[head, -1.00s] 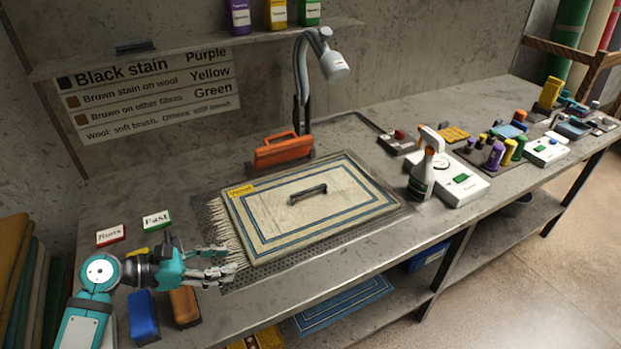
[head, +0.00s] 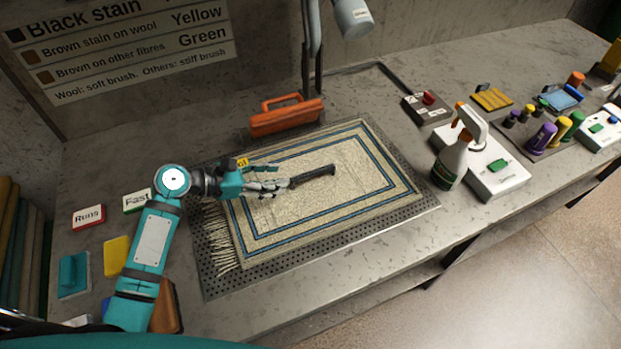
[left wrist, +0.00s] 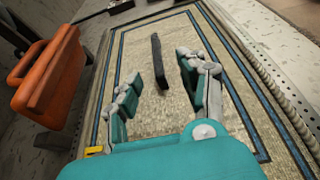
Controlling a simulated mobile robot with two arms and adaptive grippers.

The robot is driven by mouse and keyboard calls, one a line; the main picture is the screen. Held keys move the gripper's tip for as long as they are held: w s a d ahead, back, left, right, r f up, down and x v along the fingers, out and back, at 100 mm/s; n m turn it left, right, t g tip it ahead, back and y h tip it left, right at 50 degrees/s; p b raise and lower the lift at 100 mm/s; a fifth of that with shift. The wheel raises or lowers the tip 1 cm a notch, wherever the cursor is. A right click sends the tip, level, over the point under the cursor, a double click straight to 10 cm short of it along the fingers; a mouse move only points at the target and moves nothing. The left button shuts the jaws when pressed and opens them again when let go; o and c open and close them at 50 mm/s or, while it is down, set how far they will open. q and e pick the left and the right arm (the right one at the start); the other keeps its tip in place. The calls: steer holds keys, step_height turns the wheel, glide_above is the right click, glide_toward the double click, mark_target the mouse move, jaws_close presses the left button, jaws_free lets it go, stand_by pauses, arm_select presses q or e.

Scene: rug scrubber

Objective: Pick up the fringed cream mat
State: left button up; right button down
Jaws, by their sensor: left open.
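The fringed cream mat (head: 345,201) lies flat on a dark perforated plate (head: 208,262) on the bench, blue stripes around its border and fringe on its left edge. I cannot tell any contact. My right gripper is not in view.
An orange clamp-like block (head: 285,118) stands behind the mat. A spray bottle (head: 455,155) and a white box (head: 495,172) stand to its right. Rugs and Fast signs (head: 138,200) and brushes are at the left. A lamp (head: 352,16) hangs behind. The bench front is clear.

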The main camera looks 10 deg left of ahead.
mark_target(309, 173)
arm_select(q)
steer(key=x, duration=0.4)
steer(key=shift+w+f, duration=0.1)
steer(key=shift+w, duration=0.15)
steer(key=shift+w+d+p, duration=0.15)
steer(key=shift+d+p, duration=0.15)
steer(key=x, duration=0.4)
steer(key=shift+w+d+f+p, duration=0.15)
steer(key=shift+w+f+p, duration=0.15)
steer(key=shift+f+p, duration=0.1)
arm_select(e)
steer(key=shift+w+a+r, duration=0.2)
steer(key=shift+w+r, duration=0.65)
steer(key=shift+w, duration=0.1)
arm_select(q)
steer(key=shift+s, duration=0.1)
jaws_close()
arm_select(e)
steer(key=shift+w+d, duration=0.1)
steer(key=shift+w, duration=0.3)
arm_select(q)
steer(key=shift+r, duration=0.15)
